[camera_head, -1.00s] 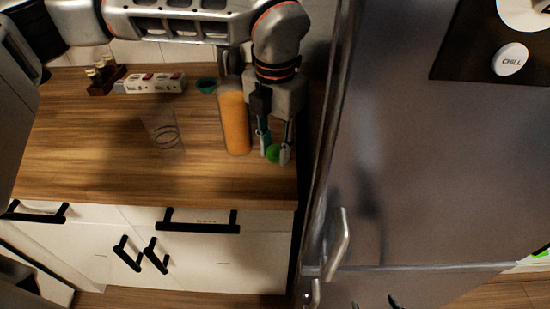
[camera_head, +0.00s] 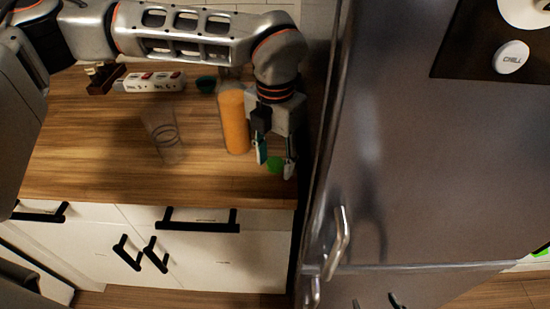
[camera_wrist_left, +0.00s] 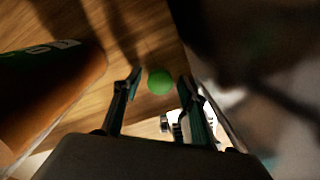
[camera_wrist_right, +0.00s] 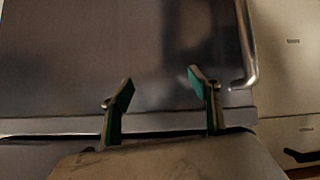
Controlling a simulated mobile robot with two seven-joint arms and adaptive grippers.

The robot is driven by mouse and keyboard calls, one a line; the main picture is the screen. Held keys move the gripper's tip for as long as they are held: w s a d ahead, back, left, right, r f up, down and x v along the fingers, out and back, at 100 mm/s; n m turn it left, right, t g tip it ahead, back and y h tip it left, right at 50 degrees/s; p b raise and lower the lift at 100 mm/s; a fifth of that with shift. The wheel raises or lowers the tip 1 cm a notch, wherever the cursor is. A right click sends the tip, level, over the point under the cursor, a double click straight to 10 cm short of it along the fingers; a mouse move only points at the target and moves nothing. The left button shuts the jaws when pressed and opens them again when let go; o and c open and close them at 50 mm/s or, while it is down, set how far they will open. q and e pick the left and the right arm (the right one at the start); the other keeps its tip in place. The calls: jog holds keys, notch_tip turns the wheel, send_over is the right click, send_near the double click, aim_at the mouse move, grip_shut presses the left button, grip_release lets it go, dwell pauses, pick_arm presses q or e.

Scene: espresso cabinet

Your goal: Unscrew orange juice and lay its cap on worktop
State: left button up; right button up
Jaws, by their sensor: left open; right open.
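The orange juice bottle (camera_head: 234,122) stands upright on the worktop (camera_head: 95,150), and no cap shows on its top. It also shows at the left of the left wrist view (camera_wrist_left: 45,90). The green cap (camera_head: 275,164) lies on the worktop right of the bottle, near the worktop's right front corner. In the left wrist view the cap (camera_wrist_left: 160,82) is between and just beyond the fingertips. My left gripper (camera_head: 275,167) is open, with its fingers apart on either side of the cap. My right gripper (camera_wrist_right: 165,82) is open and empty in front of a grey metal door.
A clear glass (camera_head: 164,136) stands left of the bottle. The metal fridge (camera_head: 430,170) rises right of the worktop. The left front worktop is clear.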

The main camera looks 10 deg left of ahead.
aim_at(275, 162)
pick_arm(q)
jog(key=shift+r, duration=0.15)
notch_tip(275, 162, up, 12)
dwell(0.4)
dwell(1.0)
